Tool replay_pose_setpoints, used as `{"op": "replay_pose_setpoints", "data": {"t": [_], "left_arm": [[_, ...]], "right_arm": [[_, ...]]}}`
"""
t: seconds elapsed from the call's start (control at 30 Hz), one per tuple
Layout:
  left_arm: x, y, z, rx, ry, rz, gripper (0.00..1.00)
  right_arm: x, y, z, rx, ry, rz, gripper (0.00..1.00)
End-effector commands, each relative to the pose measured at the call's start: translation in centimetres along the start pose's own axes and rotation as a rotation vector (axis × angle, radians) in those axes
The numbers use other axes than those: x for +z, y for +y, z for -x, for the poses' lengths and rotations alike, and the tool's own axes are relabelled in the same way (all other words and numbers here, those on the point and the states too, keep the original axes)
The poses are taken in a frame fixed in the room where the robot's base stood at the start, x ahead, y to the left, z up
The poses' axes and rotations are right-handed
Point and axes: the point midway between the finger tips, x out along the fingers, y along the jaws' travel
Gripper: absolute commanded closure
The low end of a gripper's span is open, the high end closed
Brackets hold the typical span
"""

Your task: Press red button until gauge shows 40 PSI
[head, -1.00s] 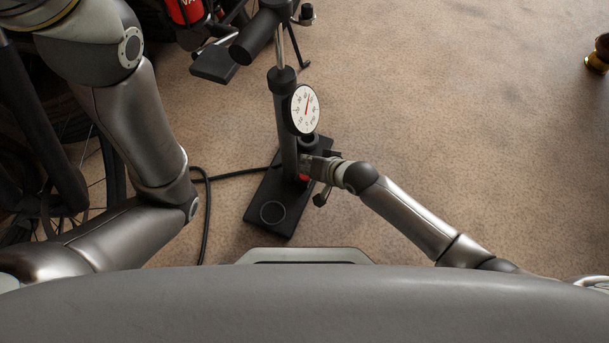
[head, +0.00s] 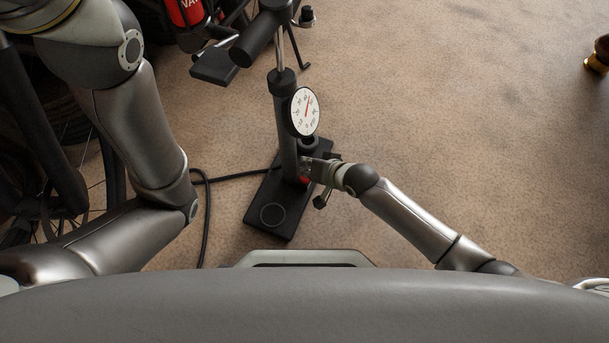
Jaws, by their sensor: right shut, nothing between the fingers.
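A black floor pump (head: 286,128) stands upright on its flat base. Its round white gauge (head: 304,111) faces up toward me, with a red needle pointing near the top; the numbers are too small to read. The red button (head: 304,180) shows as a small red patch low beside the pump barrel, mostly hidden by my right gripper. My right gripper (head: 307,169) is shut and empty, with its tip at the button; I cannot tell whether it presses it. My left arm shows at the left, but its gripper is out of view.
A black hose (head: 206,215) runs from the pump base to the left. A bicycle wheel (head: 85,165) and frame stand at the left. A red bottle (head: 186,10) is at the top. Carpet at the right is clear, except for a brass-coloured object (head: 598,55).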

Motion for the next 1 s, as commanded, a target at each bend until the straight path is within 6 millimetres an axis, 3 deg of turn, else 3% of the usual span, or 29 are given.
{"op": "replay_pose_setpoints", "data": {"t": [1.0], "left_arm": [[0.17,-0.09,0.14,-0.003,-0.006,0.0,0.39]], "right_arm": [[0.43,0.44,-0.6,0.0,0.0,0.0,1.0]]}}
